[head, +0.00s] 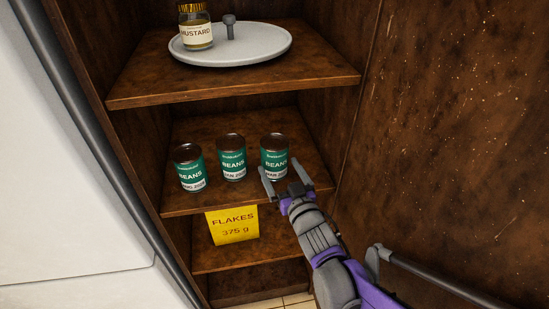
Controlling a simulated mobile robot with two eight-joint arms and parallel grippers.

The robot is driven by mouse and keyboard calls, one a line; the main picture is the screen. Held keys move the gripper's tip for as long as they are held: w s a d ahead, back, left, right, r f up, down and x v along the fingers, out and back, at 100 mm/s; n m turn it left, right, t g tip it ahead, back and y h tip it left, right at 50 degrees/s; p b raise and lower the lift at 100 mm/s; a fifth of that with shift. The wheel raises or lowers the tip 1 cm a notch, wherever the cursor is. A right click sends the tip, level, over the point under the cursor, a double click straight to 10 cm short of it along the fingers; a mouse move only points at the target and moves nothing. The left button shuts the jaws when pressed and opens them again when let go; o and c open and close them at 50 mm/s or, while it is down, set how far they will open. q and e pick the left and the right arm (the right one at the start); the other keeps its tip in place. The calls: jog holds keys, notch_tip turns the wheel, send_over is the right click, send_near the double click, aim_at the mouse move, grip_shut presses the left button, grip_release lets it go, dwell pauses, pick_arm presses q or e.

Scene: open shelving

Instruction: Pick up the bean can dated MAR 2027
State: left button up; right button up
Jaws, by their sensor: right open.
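Three green bean cans stand upright in a row on the middle shelf in the head view. The right can (273,157) has a label that seems to read MAR, its year too small to be sure of. The middle can (232,158) seems to read JAN, and the left can (188,168) has a date I cannot read clearly. My right gripper (283,180) is open and empty, its fingers just in front of the right can and overlapping its lower part in view. I cannot tell whether they touch it. My left gripper is not in view.
A mustard jar (195,28) stands on a white turntable (255,48) with a grey knob on the upper shelf (140,92). A yellow flakes box (233,226) stands on the shelf below. The brown side wall (440,130) is close at right.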

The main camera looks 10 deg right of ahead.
jog(key=w, duration=0.1)
jog(key=w+b, duration=0.1)
jog(key=w, duration=0.1)
jog(key=w+f, duration=0.1)
jog(key=shift+w+a, duration=0.15)
jog(key=shift+a, duration=0.1)
jog(key=shift+w, duration=0.4)
jog(key=shift+r, duration=0.1)
grip_shut()
